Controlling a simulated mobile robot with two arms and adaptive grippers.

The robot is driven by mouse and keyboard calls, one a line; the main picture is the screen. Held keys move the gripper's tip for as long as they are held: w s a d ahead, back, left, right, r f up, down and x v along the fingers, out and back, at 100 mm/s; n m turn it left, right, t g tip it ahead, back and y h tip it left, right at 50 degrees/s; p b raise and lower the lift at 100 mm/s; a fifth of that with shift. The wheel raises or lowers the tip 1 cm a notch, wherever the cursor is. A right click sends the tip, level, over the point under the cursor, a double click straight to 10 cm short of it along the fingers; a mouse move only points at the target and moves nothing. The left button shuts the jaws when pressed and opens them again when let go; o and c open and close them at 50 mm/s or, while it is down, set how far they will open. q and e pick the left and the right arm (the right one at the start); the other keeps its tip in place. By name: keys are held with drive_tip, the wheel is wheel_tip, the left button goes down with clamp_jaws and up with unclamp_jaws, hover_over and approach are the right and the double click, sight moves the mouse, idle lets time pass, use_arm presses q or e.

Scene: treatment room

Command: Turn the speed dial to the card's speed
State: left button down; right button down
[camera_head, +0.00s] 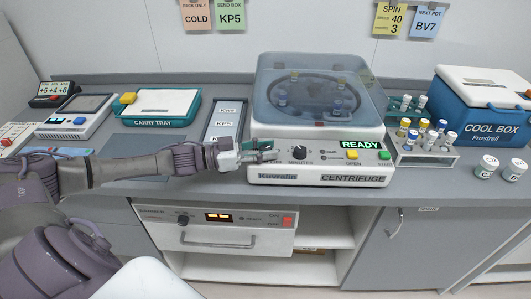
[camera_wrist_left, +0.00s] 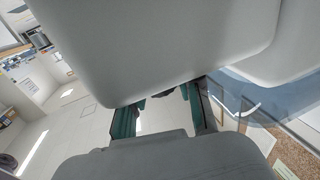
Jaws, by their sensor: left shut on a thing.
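The centrifuge (camera_head: 318,178) stands on the counter with its clear lid down, several tubes inside and a display reading READY. The black minutes dial (camera_head: 299,152) shows on its front panel. My left gripper (camera_head: 262,152) is at the left end of this panel, left of the minutes dial. It is shut on what appears to be the speed dial, which its fingers hide; its setting cannot be read. In the left wrist view the teal fingers (camera_wrist_left: 162,112) show below a pale housing, and the dial is not clear. A yellow SPIN card (camera_head: 390,18) on the wall shows 40 and 3.
A tube rack (camera_head: 428,158) and the blue cool box (camera_head: 484,118) stand right of the centrifuge, with two white jars (camera_head: 487,168) nearby. The carry tray (camera_head: 160,107) is at the left. A yellow OPEN button (camera_head: 352,155) and green button (camera_head: 385,155) are on the panel.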

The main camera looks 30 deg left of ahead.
use_arm(q)
drive_tip(key=c, duration=0.8)
unclamp_jaws()
drive_tip(key=shift+o, duration=0.2)
drive_tip(key=v, duration=1.2)
